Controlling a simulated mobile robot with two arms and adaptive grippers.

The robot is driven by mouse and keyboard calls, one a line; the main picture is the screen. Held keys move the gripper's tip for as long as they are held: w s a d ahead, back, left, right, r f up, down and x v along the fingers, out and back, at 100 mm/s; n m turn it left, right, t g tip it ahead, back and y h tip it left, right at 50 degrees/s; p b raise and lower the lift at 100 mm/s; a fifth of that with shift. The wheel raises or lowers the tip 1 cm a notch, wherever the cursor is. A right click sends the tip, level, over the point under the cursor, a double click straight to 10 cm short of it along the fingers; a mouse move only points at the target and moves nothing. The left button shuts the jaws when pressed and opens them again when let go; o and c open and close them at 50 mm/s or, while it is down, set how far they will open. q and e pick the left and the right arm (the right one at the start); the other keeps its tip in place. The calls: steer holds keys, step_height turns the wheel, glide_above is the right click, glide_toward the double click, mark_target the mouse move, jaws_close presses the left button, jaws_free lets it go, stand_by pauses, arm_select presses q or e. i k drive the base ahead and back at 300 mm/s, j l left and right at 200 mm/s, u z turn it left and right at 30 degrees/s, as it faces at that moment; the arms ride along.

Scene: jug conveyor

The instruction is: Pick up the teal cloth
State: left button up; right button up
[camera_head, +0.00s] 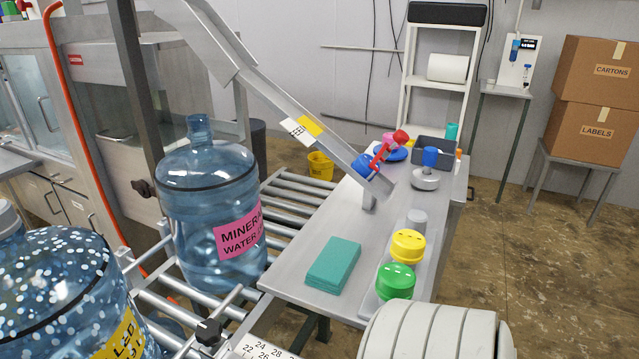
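The teal cloth (334,265) lies folded into a flat rectangular pad on the grey metal table (300,240), near its front left edge. Its top is fully visible and nothing rests on it. Neither of my grippers shows in this view.
A large blue water jug (205,225) with a pink label stands on the roller conveyor (290,195), left of the cloth. A speckled jug (60,290) is nearer. Yellow (408,246) and green (396,281) caps stand right of the cloth. A metal chute (330,140) slopes over the table.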

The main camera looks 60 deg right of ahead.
mark_target(330, 272)
steer(key=z, duration=2.05)
